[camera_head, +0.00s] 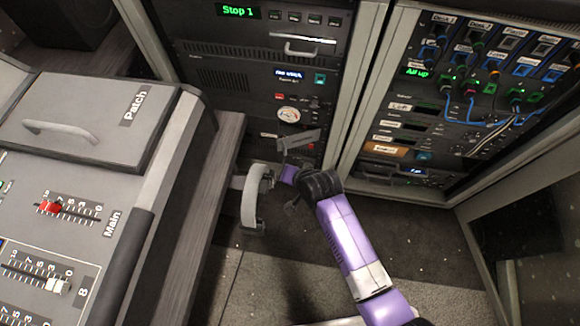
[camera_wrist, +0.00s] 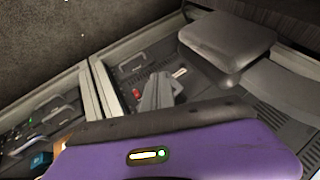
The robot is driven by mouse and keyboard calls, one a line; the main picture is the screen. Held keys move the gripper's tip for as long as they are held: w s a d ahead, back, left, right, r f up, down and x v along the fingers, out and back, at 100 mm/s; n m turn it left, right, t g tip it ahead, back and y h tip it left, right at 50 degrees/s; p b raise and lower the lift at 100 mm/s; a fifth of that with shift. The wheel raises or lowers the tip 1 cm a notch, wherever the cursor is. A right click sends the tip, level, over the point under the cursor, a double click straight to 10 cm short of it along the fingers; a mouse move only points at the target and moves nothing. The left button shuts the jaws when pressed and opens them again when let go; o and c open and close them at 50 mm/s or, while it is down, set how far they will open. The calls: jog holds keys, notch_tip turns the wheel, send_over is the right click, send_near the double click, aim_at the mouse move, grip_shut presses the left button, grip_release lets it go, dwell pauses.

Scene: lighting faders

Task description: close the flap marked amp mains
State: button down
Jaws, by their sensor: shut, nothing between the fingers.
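A red switch (camera_wrist: 137,93) shows on that panel, left of the fingers. The fingers hide part of the panel.
A grey padded chair part (camera_head: 255,197) stands close left of my gripper; a seat-like pad (camera_wrist: 228,38) shows in the wrist view. The lighting desk (camera_head: 90,150) fills the left. A cabled rack (camera_head: 465,95) stands right. Floor (camera_head: 430,260) is clear on the right.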

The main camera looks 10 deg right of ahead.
jog(key=s+d+f+m+t+y+b, duration=0.1)
jog(key=s+d+f+m+b, duration=0.15)
jog(key=f+b, duration=0.45)
jog(key=s+d+f+m+y+b, duration=0.1)
jog(key=s+f+b, duration=0.2)
jog(key=f+b, duration=0.35)
notch_tip(320, 180, up, 8)
jog(key=w+d+m+t+b, duration=0.2)
jog(key=d+m+t+b, duration=0.1)
jog(key=m+t+b, duration=0.15)
jog(key=w+r+b+x, duration=0.1)
jog(key=b+x, duration=0.3)
jog(key=x, duration=0.9)
jog(key=shift+w+a+r+m+t+y, duration=0.25)
jog(key=shift+a+r+m+t+y, duration=0.2)
jog(key=shift+a+r, duration=0.1)
